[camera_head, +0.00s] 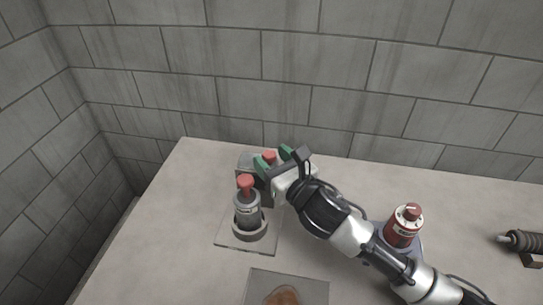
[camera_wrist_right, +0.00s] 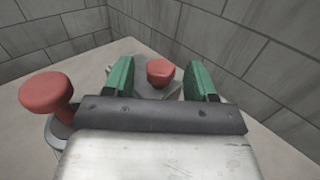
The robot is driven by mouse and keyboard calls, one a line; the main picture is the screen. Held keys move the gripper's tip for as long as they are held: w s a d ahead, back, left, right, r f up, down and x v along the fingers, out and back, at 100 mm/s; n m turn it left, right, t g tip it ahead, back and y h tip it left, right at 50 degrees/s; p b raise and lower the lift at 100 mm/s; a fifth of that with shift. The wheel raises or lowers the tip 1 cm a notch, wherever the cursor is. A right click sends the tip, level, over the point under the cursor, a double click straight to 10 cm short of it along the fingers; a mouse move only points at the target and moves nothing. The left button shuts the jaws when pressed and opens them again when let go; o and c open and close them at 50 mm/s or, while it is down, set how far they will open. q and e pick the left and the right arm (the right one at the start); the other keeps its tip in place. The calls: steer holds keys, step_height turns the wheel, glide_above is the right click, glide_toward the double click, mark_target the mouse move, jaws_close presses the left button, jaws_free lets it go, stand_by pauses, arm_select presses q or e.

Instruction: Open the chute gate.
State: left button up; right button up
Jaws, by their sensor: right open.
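A low grey metal box (camera_head: 246,160) stands near the back edge of the table, with a red knob (camera_head: 269,157) on it; I take this to be the chute gate and its handle. In the right wrist view the red knob (camera_wrist_right: 160,71) shows between the green fingers, with a gap on both sides. My right gripper (camera_head: 275,160) is open at the knob and hides part of the box. I cannot tell how deep the knob sits between the fingers. My left gripper is not in view.
A grey cylinder (camera_head: 247,215) with a red top (camera_head: 245,183) stands on a plate in front of the box. A red canister (camera_head: 404,228) stands right of my arm. A dark coiled part (camera_head: 522,240) lies far right. A brown lump (camera_head: 283,297) lies on a front plate.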

steer(key=shift+w+a, duration=0.2)
steer(key=shift+w, duration=0.1)
jaws_close()
steer(key=d, duration=0.2)
steer(key=s+d+p, duration=0.1)
steer(key=d, duration=0.1)
steer(key=shift+d, duration=0.35)
jaws_free()
